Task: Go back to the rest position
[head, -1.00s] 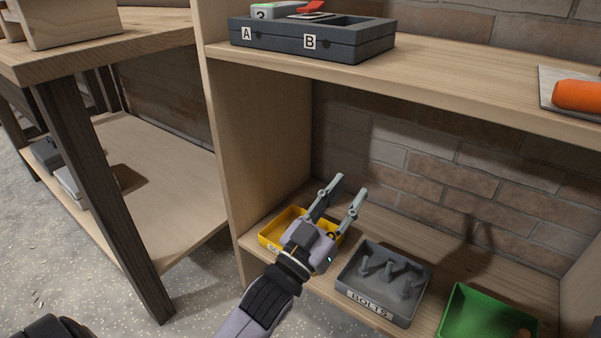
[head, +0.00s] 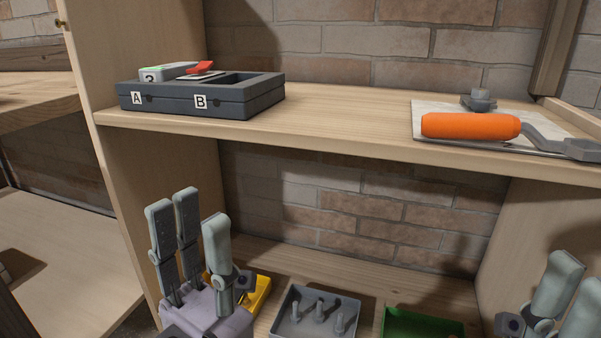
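My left gripper (head: 196,225) is at the lower left of the head view, in front of the lower shelf. Its grey fingers point up and stand apart, with nothing between them. It partly hides a yellow bin (head: 262,290) behind it. My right gripper (head: 566,290) shows only in part at the lower right corner. Its fingers also point up, but the frame edge cuts it off, so I cannot tell whether it is open or shut. I see nothing held in it.
On the upper shelf (head: 340,115) are a dark case (head: 190,105) marked A and B and an orange-handled trowel (head: 470,126). A grey bolt bin (head: 290,318) and a green bin (head: 420,322) stand on the lower shelf. A wooden side panel (head: 110,170) stands at left.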

